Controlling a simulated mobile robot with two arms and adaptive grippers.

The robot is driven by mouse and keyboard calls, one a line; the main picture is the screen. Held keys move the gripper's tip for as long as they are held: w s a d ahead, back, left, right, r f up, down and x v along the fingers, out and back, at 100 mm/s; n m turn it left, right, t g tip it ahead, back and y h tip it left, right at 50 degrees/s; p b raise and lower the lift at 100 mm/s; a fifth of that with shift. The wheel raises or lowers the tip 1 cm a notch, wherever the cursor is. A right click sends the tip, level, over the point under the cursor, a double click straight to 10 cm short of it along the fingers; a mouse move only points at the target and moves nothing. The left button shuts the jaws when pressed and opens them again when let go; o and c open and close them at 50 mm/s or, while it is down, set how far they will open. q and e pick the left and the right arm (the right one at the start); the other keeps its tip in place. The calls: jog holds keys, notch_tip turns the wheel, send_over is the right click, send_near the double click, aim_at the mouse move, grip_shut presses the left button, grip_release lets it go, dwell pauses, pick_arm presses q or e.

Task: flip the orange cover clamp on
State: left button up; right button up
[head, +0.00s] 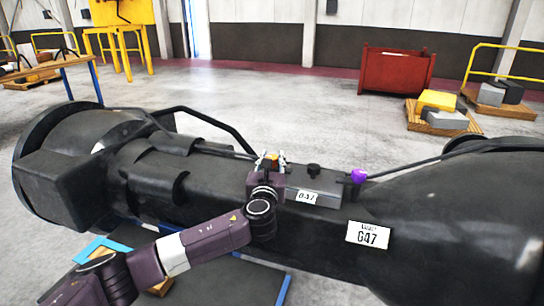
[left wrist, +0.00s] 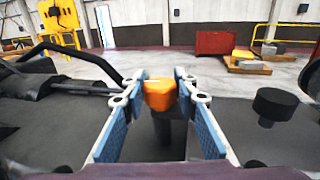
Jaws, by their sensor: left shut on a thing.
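The orange cover clamp (left wrist: 160,94) is a small orange cap on a dark stem, standing upright in the left wrist view. In the head view only a bit of the orange clamp (head: 274,156) shows between the fingers. My left gripper (head: 271,161) has come down over it from the near side. In the left wrist view the blue-padded fingers of my left gripper (left wrist: 159,98) stand on both sides of the clamp, shut on it. The dark box (head: 325,187) with a G47 label lies just right of my gripper. My right gripper is not in view.
A black knob (head: 314,170) stands on the box, and a purple knob (head: 358,176) sits at its right. The large black casting (head: 455,215) fills the foreground. A bent black bar (head: 215,124) rises behind my gripper. A red bin (head: 396,72) stands far back on open floor.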

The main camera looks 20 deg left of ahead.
pick_arm(q)
jog(key=shift+r, duration=0.1)
dwell(0.3)
jog(key=o, duration=1.2)
jog(key=shift+c, duration=0.2)
jog(key=s, duration=0.4)
jog(key=s+d, duration=0.1)
jog(key=s, duration=0.3)
jog(key=s+d, duration=0.1)
jog(key=s, duration=0.2)
jog(key=shift+s+d, duration=0.25)
jog(key=shift+s, duration=0.15)
